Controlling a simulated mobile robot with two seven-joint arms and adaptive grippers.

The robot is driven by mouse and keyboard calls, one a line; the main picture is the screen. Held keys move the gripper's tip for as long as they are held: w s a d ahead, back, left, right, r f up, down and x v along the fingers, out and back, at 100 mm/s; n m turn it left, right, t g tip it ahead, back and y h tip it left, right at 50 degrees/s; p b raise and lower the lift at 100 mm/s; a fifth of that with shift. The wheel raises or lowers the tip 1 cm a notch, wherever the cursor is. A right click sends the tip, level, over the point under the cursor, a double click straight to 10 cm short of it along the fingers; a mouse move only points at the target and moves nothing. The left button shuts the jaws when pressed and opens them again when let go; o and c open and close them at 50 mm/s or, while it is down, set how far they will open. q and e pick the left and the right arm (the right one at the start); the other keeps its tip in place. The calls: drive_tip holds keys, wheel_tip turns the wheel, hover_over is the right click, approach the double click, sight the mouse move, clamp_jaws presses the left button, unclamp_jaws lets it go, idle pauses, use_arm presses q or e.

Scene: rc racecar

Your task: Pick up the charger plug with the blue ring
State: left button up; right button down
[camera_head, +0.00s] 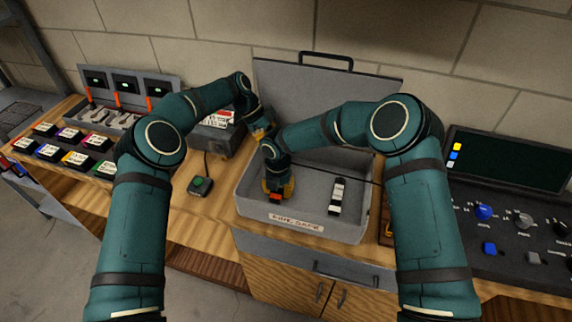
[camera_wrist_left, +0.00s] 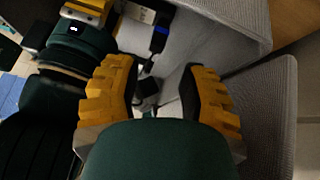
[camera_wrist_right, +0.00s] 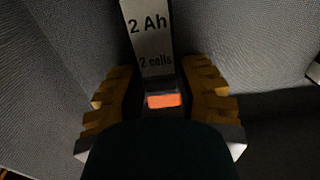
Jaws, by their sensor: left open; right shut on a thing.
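My left gripper (camera_head: 262,131) is open at the back left of the grey case. In the left wrist view, a small dark piece (camera_wrist_left: 147,92), possibly a plug, shows between its spread fingers (camera_wrist_left: 160,95); I see no blue ring on it. Beyond it is a white and black thing with a blue patch (camera_wrist_left: 159,39); I cannot tell if this is the plug. My right gripper (camera_head: 277,190) is low inside the case, shut on a battery pack (camera_wrist_right: 153,40) labelled "2 Ah 2 cells" with an orange end (camera_wrist_right: 164,100). The orange also shows in the head view.
The open case (camera_head: 330,227) has a raised lid behind the arms. A white and black block (camera_head: 338,196) lies on its floor. A grey box with a red and white label (camera_head: 217,119) and a green-button box (camera_head: 200,186) stand left. A control panel (camera_head: 510,220) is right.

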use_arm(q)
drive_tip(key=shift+x, duration=3.75)
drive_tip(key=shift+s+d+r, duration=0.15)
drive_tip(key=shift+d, duration=0.05)
drive_tip(key=c, duration=0.7)
